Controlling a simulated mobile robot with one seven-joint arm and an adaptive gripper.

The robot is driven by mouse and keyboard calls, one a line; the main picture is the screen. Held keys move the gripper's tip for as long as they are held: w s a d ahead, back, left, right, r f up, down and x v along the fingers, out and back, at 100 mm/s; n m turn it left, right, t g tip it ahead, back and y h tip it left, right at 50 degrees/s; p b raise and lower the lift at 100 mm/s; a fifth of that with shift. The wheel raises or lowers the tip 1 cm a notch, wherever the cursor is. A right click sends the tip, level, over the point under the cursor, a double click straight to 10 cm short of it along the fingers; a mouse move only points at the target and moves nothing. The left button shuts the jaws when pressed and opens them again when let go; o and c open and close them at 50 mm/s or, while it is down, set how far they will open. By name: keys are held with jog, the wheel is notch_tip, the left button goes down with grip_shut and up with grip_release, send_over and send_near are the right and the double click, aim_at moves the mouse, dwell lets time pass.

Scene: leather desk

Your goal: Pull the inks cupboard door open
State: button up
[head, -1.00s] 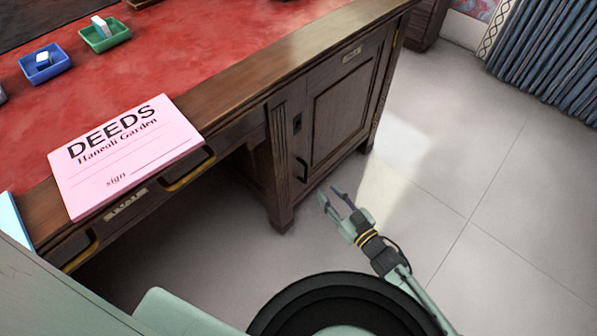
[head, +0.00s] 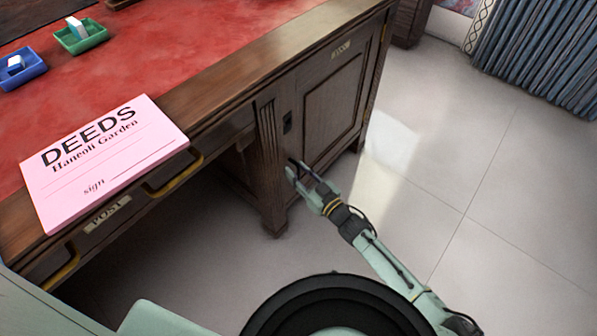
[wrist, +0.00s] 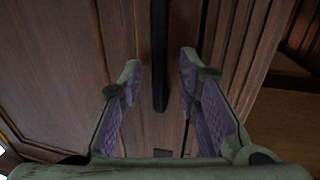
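The cupboard door (head: 331,108) is a dark wood panel at the right end of the desk, and it is shut. A small label plate (head: 340,49) sits above it, too small to read surely. The dark bar handle (wrist: 160,62) stands upright in the wrist view, between my two fingers, with gaps on both sides. My gripper (head: 297,168) is open at the handle, low on the door's left side. In the head view my fingers largely hide the handle. I cannot tell how deep between the fingers it sits.
A fluted desk leg (head: 269,165) stands just left of the door, with a dark lock plate (head: 287,122) beside it. Drawers with brass handles (head: 173,177) run to the left. A pink deeds pad (head: 105,160) lies on the desktop. The tiled floor (head: 430,190) at the right is clear.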

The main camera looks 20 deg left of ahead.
jog(key=shift+a, duration=0.1)
jog(key=shift+c, duration=0.5)
grip_shut()
dwell(0.4)
